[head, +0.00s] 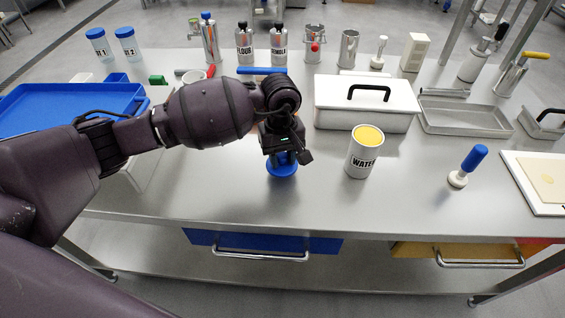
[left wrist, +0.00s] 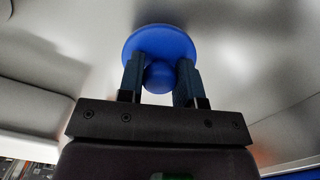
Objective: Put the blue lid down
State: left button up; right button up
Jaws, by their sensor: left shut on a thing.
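The blue lid (head: 283,170) is a round disc with a knob, at the middle of the steel table's front part. My left gripper (head: 282,156) is above it, fingers pointing down. In the left wrist view, the two fingers of my left gripper (left wrist: 160,82) are shut on the knob of the blue lid (left wrist: 160,42). The lid is at or just above the table top; I cannot tell whether it touches. My right gripper is not in view.
A canister marked WATER (head: 364,154) stands right of the lid. A white box with a black handle (head: 366,103) is behind it. A blue tray (head: 62,105) lies at the left. The table (head: 410,205) is clear in front of the canister.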

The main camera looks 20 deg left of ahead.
aim_at(282, 165)
pick_arm(q)
notch_tip(282, 165, down, 3)
jog(key=shift+r, duration=0.2)
jog(key=shift+f, duration=0.1)
jog(key=shift+f, duration=0.1)
jog(key=o, duration=1)
